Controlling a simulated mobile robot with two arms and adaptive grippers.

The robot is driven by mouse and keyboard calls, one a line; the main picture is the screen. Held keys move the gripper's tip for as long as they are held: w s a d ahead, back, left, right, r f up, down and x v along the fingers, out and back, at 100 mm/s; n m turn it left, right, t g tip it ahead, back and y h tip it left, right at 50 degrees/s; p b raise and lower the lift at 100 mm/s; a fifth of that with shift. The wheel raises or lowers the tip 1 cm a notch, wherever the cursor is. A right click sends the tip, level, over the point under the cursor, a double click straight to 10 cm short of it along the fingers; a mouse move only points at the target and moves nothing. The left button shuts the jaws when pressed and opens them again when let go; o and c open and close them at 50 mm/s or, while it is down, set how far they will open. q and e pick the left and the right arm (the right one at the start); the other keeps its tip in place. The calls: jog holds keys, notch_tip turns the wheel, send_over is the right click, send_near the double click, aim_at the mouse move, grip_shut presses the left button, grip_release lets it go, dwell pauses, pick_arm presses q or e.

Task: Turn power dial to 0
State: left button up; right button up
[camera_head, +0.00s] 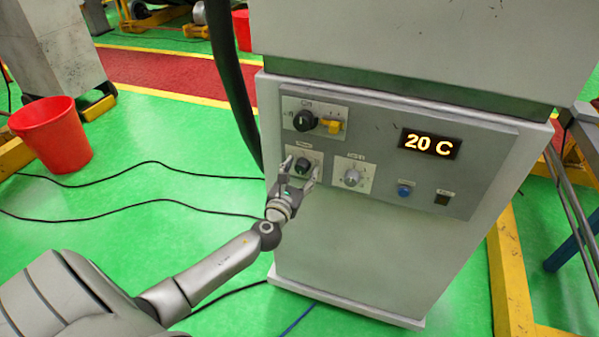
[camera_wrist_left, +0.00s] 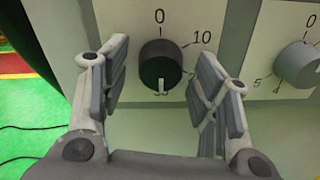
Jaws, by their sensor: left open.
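The power dial is a black round knob (camera_head: 303,165) on a white plate at the lower left of the machine's control panel. In the left wrist view the dial (camera_wrist_left: 160,66) has a white pointer mark facing down, away from the 0 printed above it; a 10 is at its upper right. My left gripper (camera_head: 299,168) is open, with one finger on each side of the dial. In the left wrist view the fingers (camera_wrist_left: 162,85) show gaps to the dial on both sides. My right gripper is not in view.
A grey dial (camera_head: 352,177) is right of the black one. Above are a black rotary switch (camera_head: 304,121) and a yellow part (camera_head: 331,126). A display (camera_head: 430,143) reads 20 C, with a blue button (camera_head: 404,190) below. A red bucket (camera_head: 53,135) stands at left.

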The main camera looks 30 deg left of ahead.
pick_arm(q)
jog(key=shift+c, duration=0.5)
jog(key=c, duration=0.9)
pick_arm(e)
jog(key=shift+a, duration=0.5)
